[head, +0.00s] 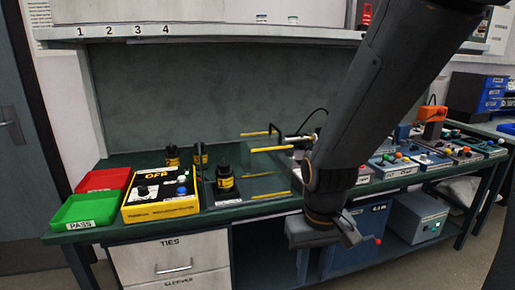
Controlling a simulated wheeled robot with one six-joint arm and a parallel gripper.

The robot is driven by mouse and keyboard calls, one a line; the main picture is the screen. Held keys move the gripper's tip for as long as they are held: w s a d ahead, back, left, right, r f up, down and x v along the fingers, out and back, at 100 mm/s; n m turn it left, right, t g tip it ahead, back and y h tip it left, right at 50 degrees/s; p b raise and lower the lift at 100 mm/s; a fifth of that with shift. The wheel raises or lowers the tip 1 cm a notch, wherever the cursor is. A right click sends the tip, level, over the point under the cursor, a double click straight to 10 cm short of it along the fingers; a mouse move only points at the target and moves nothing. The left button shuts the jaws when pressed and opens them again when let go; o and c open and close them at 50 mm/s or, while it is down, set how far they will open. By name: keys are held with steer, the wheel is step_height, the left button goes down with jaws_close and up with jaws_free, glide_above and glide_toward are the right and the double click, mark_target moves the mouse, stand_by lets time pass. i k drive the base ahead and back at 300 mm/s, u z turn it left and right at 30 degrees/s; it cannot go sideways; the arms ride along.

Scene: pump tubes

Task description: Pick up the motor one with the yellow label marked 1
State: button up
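Several small black cylinders with yellow labels, which look like the motors, stand upright on the green bench. The nearest motor (225,180) stands on a dark plate right of the yellow control box. A second motor (200,159) is behind it, and a third motor (172,157) is behind the box. Their label numbers are too small to read, so I cannot tell which is marked 1. My gripper (335,234) hangs in front of the bench edge, right of the motors and apart from them. Its fingers are not clear, and I see nothing held.
A yellow control box (160,194) marked OFF sits beside a green PASS tray (84,210) and a red tray (103,180). Yellow rods (273,149) lie or stick out mid-bench. The shelf edge (230,31) bears tags 1 to 4. Control boxes (393,160) line the right.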

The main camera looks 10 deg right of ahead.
mark_target(224, 175)
steer(key=u, duration=0.35)
steer(key=i, duration=0.75)
steer(key=u, duration=0.35)
